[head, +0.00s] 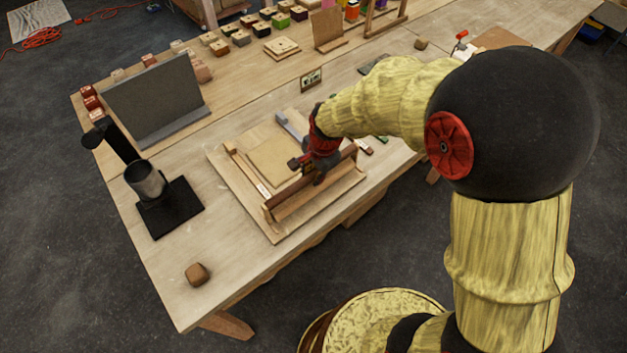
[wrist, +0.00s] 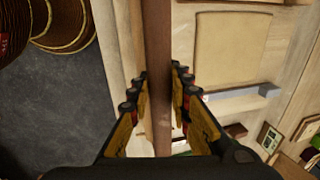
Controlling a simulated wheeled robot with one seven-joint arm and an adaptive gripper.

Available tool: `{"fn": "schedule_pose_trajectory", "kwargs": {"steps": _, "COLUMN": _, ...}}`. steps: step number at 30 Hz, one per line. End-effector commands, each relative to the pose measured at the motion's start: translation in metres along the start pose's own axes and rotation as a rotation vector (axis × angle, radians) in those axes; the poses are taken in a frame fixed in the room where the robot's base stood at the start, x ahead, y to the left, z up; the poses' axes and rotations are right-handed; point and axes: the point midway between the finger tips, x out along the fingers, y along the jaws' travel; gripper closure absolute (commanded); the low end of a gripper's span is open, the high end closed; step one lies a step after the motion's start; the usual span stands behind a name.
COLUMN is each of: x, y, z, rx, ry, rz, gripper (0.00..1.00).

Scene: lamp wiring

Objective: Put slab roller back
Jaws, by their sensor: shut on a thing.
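The slab roller is a long brown wooden bar (head: 284,196) at the near side of a pale wooden board (head: 229,184) on the workbench. In the wrist view the roller (wrist: 158,60) runs top to bottom between the fingers. My gripper (head: 320,172) reaches down over the board, and its fingers (wrist: 160,88) are shut on the roller from both sides. A flat tan slab (head: 275,158) lies on the board behind the roller; it also shows in the wrist view (wrist: 232,48). The gripper hides part of the roller in the head view, and I cannot tell whether the roller touches the board.
A black stand with a grey cylinder (head: 146,180) is left of the board. A grey upright panel (head: 155,98) stands behind. A small brown block (head: 197,274) lies near the front corner. The bench is clear between block and board. Several small blocks line the back.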

Motion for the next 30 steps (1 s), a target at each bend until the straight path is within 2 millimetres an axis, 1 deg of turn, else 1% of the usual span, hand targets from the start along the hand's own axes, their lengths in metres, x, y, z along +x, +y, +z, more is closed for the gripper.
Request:
{"fn": "schedule_pose_trajectory", "kwargs": {"steps": 3, "x": 0.016, "y": 0.002, "z": 0.000, "rx": 0.001, "ry": 0.000, "rz": 0.000, "gripper": 1.00}}
{"fn": "schedule_pose_trajectory", "kwargs": {"steps": 6, "x": 0.027, "y": 0.004, "z": -0.001, "rx": 0.001, "ry": 0.001, "rz": -0.001, "gripper": 1.00}}
{"fn": "schedule_pose_trajectory", "kwargs": {"steps": 19, "x": 0.032, "y": 0.005, "z": -0.001, "rx": 0.000, "ry": 0.001, "rz": -0.003, "gripper": 1.00}}
{"fn": "schedule_pose_trajectory", "kwargs": {"steps": 20, "x": 0.034, "y": 0.007, "z": 0.000, "rx": 0.000, "ry": 0.000, "rz": 0.001, "gripper": 0.80}}
{"fn": "schedule_pose_trajectory", "kwargs": {"steps": 27, "x": 0.033, "y": 0.007, "z": 0.000, "rx": 0.000, "ry": 0.000, "rz": 0.000, "gripper": 0.66}}
{"fn": "schedule_pose_trajectory", "kwargs": {"steps": 30, "x": 0.033, "y": 0.006, "z": 0.000, "rx": 0.000, "ry": 0.000, "rz": 0.000, "gripper": 0.62}}
